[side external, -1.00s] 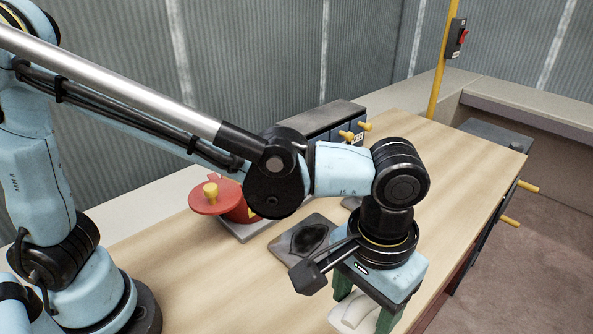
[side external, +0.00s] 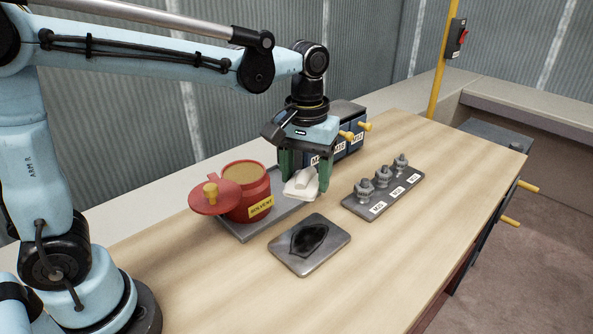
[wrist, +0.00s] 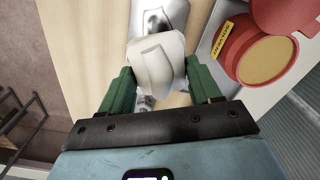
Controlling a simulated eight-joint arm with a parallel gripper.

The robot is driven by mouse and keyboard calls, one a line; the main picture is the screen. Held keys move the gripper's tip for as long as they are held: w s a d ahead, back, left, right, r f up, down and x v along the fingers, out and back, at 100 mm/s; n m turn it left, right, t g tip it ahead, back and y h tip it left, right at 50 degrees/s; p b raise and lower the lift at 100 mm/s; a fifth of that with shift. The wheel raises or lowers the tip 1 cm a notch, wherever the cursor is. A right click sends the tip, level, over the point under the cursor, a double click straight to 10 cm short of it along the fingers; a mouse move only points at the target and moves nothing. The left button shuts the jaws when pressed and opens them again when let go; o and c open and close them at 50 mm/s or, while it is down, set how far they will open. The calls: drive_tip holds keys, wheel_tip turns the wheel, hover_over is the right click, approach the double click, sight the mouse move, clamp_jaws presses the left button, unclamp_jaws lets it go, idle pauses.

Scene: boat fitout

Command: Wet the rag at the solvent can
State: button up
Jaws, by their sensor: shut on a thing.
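My gripper (side external: 304,178) has green fingers and is shut on a white folded rag (side external: 300,187). The rag hangs between the fingers, above the bench, just right of the red solvent can (side external: 249,196). In the wrist view the rag (wrist: 158,62) sits between the two green fingers, and the can (wrist: 262,55) is at the upper right. The can is labelled SOLVENT and its tan top face shows. A red lid-like disc (side external: 222,202) with a yellow knob is at its left side. The rag is apart from the can.
The can stands on a grey tray (side external: 243,238). In front is a grey plate (side external: 331,257) with a dark patch. To the right, a labelled rack (side external: 405,190) holds several metal fittings. Drawer boxes with yellow knobs (side external: 364,127) stand behind my gripper.

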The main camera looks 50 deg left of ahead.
sight(244, 171)
drive_tip(key=a+n, duration=0.1)
drive_tip(key=a, duration=0.4)
drive_tip(key=s+a+r+n, duration=0.1)
drive_tip(key=a, duration=0.5)
drive_tip(key=s+a+r+n, duration=0.1)
drive_tip(key=a, duration=0.5)
drive_tip(key=shift+a+r+n, duration=0.1)
drive_tip(key=shift+a+n, duration=0.1)
drive_tip(key=shift+n, duration=0.2)
drive_tip(key=shift+f, duration=2.75)
drive_tip(key=shift+f, duration=0.6)
drive_tip(key=shift+r, duration=0.15)
wheel_tip(244, 171, up, 7)
